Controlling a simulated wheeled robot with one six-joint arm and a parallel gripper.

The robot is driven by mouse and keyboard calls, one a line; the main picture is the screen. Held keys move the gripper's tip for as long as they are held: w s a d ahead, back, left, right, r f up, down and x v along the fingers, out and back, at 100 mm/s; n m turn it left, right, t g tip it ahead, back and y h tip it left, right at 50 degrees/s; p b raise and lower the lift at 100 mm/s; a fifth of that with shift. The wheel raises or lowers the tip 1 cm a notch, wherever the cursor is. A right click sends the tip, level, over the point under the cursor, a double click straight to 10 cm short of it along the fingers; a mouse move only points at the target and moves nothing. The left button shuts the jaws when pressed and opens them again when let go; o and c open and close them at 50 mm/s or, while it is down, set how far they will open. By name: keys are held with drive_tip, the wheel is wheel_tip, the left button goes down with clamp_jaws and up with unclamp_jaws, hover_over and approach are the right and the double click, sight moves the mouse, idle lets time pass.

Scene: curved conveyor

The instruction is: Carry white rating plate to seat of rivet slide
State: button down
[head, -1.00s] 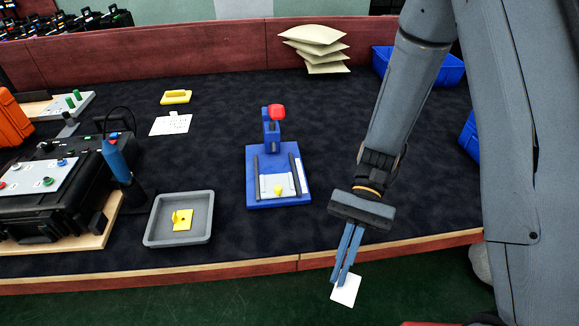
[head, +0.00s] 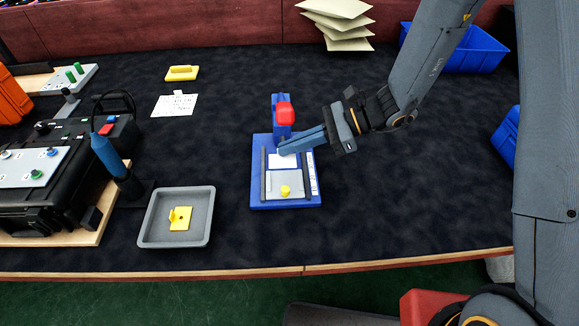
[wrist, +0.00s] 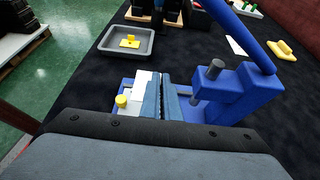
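The white rating plate (head: 283,160) is at the tips of my gripper (head: 281,148), over the blue rivet slide (head: 258,200). My gripper reaches in from the right with its two blue fingers close together on the plate's edge. The plate is behind the grey carriage with a yellow knob (head: 285,191), between the two dark rails. In the wrist view the plate (wrist: 143,80) shows just left of the fingers (wrist: 158,92), which partly hide it. Whether it touches the slide's surface, I cannot tell.
The blue press post with a red top (head: 285,113) stands close behind the fingers. A grey tray (head: 145,240) with a yellow part is at left, near a black control case (head: 60,200). Blue bins (head: 470,48) are at right. Dark tabletop between is clear.

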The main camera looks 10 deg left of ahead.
sight(292, 174)
drive_tip(key=shift+f+p, duration=0.4)
drive_tip(key=shift+f, duration=3.15)
drive_tip(key=c, duration=2)
unclamp_jaws()
drive_tip(key=shift+d+r, duration=0.1)
drive_tip(key=b+v, duration=0.2)
drive_tip(key=v, duration=1)
drive_tip(key=shift+s+d+r+n+t+h, duration=0.55)
drive_tip(key=shift+s+d+r+n+h, duration=0.35)
drive_tip(key=shift+s+d+n+h, duration=1.5)
drive_tip(key=shift+s+d+r+n+t+h, duration=0.7)
drive_tip(key=shift+s+d+n+h, duration=0.95)
drive_tip(key=shift+d+n, duration=1.45)
drive_tip(key=shift+s+d+r+n+t+h, duration=0.35)
drive_tip(key=shift+s+d+r+n+h, duration=0.75)
drive_tip(key=shift+s+d+n+h, duration=1.55)
drive_tip(key=shift+w+d+m+y, duration=0.5)
drive_tip(key=shift+w+d, duration=0.15)
drive_tip(key=shift+w, duration=0.2)
